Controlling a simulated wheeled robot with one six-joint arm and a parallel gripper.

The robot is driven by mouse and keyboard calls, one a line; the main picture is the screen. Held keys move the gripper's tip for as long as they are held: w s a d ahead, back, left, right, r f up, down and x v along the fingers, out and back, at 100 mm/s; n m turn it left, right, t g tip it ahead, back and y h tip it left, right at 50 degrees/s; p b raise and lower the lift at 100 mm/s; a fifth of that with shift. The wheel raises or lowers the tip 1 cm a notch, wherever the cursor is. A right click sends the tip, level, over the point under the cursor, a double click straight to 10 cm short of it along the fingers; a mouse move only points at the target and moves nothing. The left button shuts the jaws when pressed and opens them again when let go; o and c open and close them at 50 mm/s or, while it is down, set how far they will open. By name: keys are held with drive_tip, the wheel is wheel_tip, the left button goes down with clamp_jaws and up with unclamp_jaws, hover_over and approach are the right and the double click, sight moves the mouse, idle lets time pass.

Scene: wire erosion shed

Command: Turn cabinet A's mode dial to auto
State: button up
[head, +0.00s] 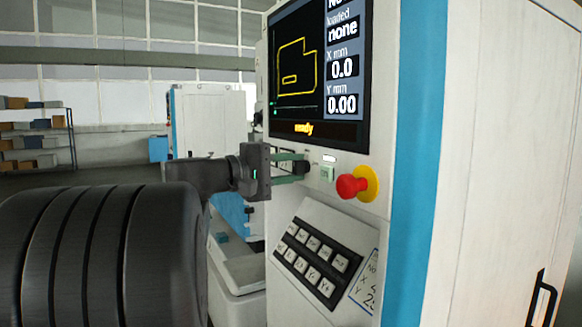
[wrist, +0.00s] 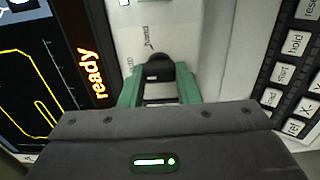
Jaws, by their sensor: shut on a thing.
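The cabinet (head: 480,130) stands close on the right, white with a blue stripe. Its mode dial is a small black knob (head: 302,168) on the panel below the screen; it also shows in the wrist view (wrist: 158,72). My gripper (head: 298,169) reaches it from the left, its green fingers closed on either side of the knob. In the wrist view the fingers (wrist: 160,90) flank the dial. Small print stands on the panel by the dial; part is hidden and I cannot read which mode the dial points to.
The screen (head: 292,80) above reads "ready" and "none". Right of the dial are a pale green button (head: 327,173) and a red emergency stop (head: 352,186) on yellow. A sloped keypad (head: 312,262) juts out below. Shelves with boxes (head: 35,130) stand far left.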

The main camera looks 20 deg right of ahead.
idle(0.3)
drive_tip(key=o, duration=1)
drive_tip(key=shift+a, duration=0.1)
drive_tip(key=a, duration=0.4)
drive_tip(key=a+b, duration=0.1)
drive_tip(key=a, duration=0.4)
drive_tip(key=s+a+b, duration=0.1)
drive_tip(key=a, duration=0.3)
drive_tip(key=shift+a, duration=0.3)
drive_tip(key=d, duration=0.4)
drive_tip(key=d+p, duration=0.1)
drive_tip(key=d, duration=0.4)
drive_tip(key=w+d+p, duration=0.1)
drive_tip(key=d, duration=0.4)
drive_tip(key=shift+a, duration=0.1)
